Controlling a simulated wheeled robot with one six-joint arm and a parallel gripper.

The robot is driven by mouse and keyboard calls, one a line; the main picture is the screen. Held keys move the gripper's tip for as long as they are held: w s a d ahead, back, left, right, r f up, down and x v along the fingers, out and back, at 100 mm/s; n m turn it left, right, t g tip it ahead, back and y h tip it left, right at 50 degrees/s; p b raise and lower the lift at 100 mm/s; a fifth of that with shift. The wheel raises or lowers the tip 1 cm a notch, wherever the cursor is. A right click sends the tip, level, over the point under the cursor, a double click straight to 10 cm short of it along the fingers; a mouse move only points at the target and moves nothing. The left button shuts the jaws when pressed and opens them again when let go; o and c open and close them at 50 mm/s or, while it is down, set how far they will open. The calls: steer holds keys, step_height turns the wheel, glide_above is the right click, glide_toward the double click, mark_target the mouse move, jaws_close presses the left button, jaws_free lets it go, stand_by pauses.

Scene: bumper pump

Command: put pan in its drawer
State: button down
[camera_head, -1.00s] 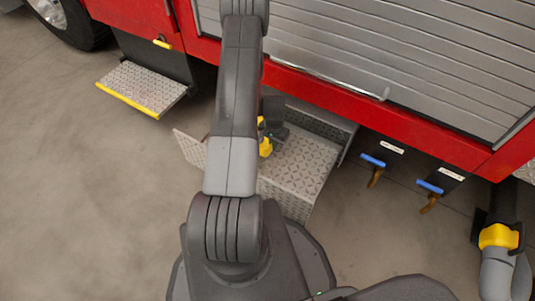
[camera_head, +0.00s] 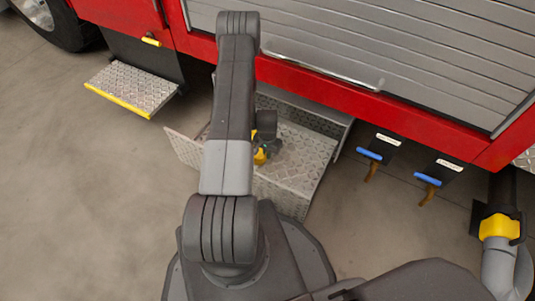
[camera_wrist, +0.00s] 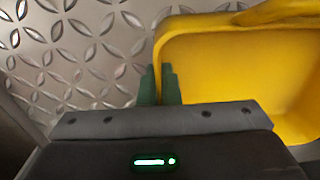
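The yellow pan (camera_wrist: 225,75) fills the right of the wrist view, its rim at the left passing between the green fingertips of my gripper (camera_wrist: 160,85). The fingers are close together on that rim. In the head view only a small part of the pan (camera_head: 260,156) shows beside my arm; the rest is hidden. The open drawer (camera_head: 306,152), of patterned bright metal, sticks out below the red truck body. My gripper and the pan are over its floor, which also shows in the wrist view (camera_wrist: 75,45). Whether the pan touches the floor cannot be told.
A metal step with a yellow edge (camera_head: 132,84) juts out at left. Two blue-handled valves (camera_head: 370,155) (camera_head: 428,180) hang right of the drawer. A grey hose with a yellow coupling (camera_head: 499,227) stands at far right. The concrete floor at left is clear.

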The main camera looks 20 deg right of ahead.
steer(key=c, duration=1.6)
jaws_free()
steer(key=shift+c, duration=0.2)
step_height(320, 180, up, 12)
steer(key=p, duration=0.3)
steer(key=shift+r+p, duration=0.1)
steer(key=shift+p, duration=0.3)
